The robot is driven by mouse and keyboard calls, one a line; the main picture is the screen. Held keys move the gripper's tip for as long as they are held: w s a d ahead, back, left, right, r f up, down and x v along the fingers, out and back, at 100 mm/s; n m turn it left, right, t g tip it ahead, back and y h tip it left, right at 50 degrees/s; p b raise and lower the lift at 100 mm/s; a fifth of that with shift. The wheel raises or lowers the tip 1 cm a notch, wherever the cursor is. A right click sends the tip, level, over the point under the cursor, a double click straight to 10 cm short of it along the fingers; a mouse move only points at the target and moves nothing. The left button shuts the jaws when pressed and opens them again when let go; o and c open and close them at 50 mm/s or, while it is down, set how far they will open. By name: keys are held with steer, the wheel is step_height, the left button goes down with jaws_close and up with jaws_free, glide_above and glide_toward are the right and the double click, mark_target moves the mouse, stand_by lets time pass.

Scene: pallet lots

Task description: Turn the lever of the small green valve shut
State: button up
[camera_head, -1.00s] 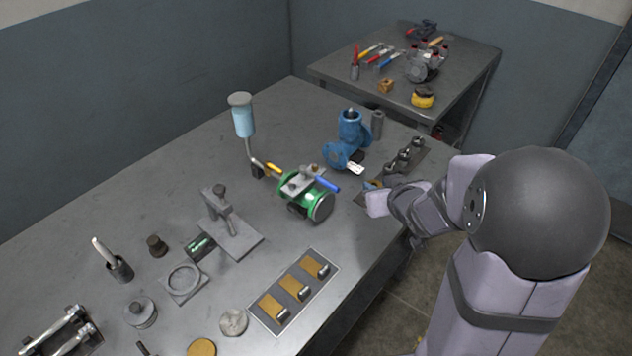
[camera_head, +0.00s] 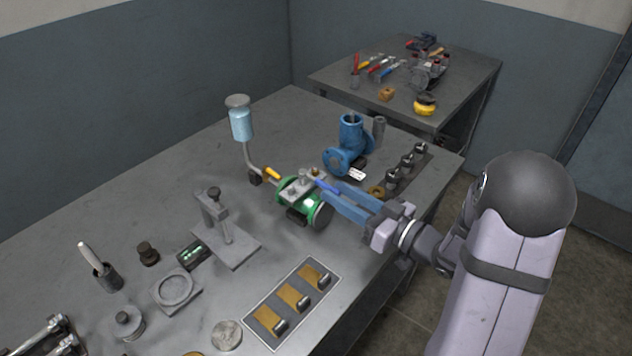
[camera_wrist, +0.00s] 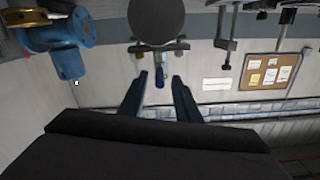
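The small green valve (camera_head: 318,213) lies in the middle of the table, with a grey plate on top. A gap shows on each side of the lever. The valve's dark round end (camera_wrist: 155,20) is beyond the fingers.
A blue valve body (camera_head: 350,145) with a white tag stands behind the gripper. A grey clamp stand (camera_head: 225,240) and a tray (camera_head: 326,296) of tan pads lie nearer.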

mark_target(318, 181)
steer(key=shift+p+x, duration=0.8)
steer(key=shift+x, duration=2.85)
steer(key=shift+d, duration=0.1)
jaws_close()
